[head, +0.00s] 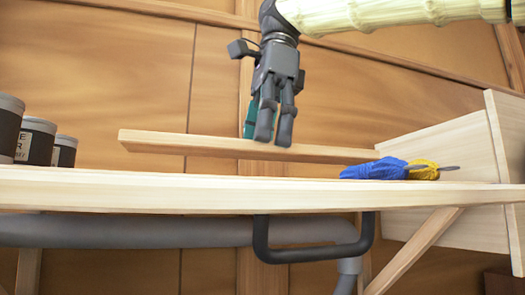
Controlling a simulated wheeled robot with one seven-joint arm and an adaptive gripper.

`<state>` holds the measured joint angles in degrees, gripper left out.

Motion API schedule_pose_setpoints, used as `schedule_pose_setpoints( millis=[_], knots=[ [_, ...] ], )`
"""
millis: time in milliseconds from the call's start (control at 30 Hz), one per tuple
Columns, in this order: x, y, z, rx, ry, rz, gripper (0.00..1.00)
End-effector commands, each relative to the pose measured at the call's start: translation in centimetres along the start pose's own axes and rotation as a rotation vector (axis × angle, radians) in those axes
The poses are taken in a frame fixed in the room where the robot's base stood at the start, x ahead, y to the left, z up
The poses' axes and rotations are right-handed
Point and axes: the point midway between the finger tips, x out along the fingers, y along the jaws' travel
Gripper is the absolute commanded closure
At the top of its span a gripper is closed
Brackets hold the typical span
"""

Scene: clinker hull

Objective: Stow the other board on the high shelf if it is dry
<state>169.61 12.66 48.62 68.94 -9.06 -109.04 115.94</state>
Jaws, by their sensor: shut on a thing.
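A long, pale board (190,142) shows above the front edge of the wooden shelf (150,190), with wall visible in the gap beneath it. Its right end runs to the wooden box at the right. My gripper (275,138) points down, its fingertips overlapping the board's middle in the head view. A teal thing (250,122) shows at the left of the fingers, partly hidden by them. The gripper appears shut on this teal thing. Whether the fingers or the teal thing touch the board, I cannot tell. No damp mark is clear on the board's visible face.
Several dark-labelled tins (36,140) stand at left. A dark bar handle (314,254) and a grey pipe (150,232) are below the shelf.

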Motion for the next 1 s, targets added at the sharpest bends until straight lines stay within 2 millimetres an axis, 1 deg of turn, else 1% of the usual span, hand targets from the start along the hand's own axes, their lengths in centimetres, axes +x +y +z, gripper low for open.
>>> schedule_pose_setpoints(
  millis=[33, 400, 533, 867, 900, 967, 1000],
  knots=[
    [-0.2, -0.4, 0.2, 0.001, 0.002, 0.001, 0.69],
    [3.0, -0.2, -0.4, 0.0, 0.001, 0.002, 0.69],
    [3.4, -0.2, -0.4, 0.0, 0.001, 0.001, 0.69],
    [3.7, -0.2, -0.5, 0.0, 0.001, 0.001, 0.69],
    [3.8, -0.2, -0.5, 0.0, 0.001, 0.001, 0.38],
    [3.7, -0.2, -0.5, 0.0, 0.001, 0.001, 0.27],
    [3.7, -0.2, -0.5, 0.0, 0.001, 0.001, 0.19]
  ],
)
